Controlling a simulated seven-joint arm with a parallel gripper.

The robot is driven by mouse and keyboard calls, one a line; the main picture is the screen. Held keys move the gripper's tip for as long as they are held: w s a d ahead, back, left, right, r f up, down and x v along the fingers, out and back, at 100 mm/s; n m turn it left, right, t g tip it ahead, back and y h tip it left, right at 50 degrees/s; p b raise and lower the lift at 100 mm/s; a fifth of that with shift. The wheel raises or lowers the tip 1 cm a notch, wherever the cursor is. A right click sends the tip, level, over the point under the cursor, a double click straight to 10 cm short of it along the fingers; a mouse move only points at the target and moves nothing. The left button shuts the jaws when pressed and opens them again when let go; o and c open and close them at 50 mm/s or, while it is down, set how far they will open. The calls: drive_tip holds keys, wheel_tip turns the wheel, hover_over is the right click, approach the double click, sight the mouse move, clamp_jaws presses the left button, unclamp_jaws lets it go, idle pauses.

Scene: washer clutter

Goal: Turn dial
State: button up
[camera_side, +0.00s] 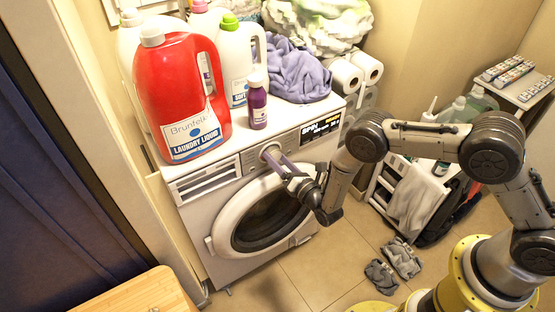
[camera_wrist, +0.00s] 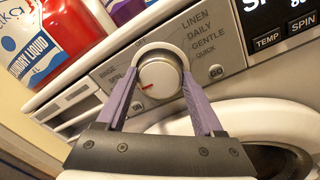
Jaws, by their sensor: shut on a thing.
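The dial (camera_wrist: 160,76) is a round silver knob with a red pointer mark, set in a pale ring on the washer's grey control panel. Printed program names such as LINEN, DAILY, GENTLE and QUICK stand around it. The red mark points to the lower left in the wrist view. My gripper (camera_wrist: 156,84) has its two purple fingers on either side of the dial, shut on it. In the side view my gripper (camera_side: 271,158) reaches the panel of the white washer (camera_side: 222,268), and the dial is partly hidden behind the fingers.
On the washer top stand a red laundry jug (camera_side: 182,88), a small purple bottle (camera_side: 257,106) and a purple cloth (camera_side: 298,72). The round door (camera_side: 222,228) is closed below the panel. A display (camera_side: 320,127) sits right of the dial. Grey socks (camera_side: 401,258) lie on the floor.

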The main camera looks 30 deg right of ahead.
drive_tip(key=shift+n, duration=1.9)
drive_tip(key=o, duration=1.4)
drive_tip(key=s, duration=1.4)
drive_tip(key=shift+d, duration=0.4)
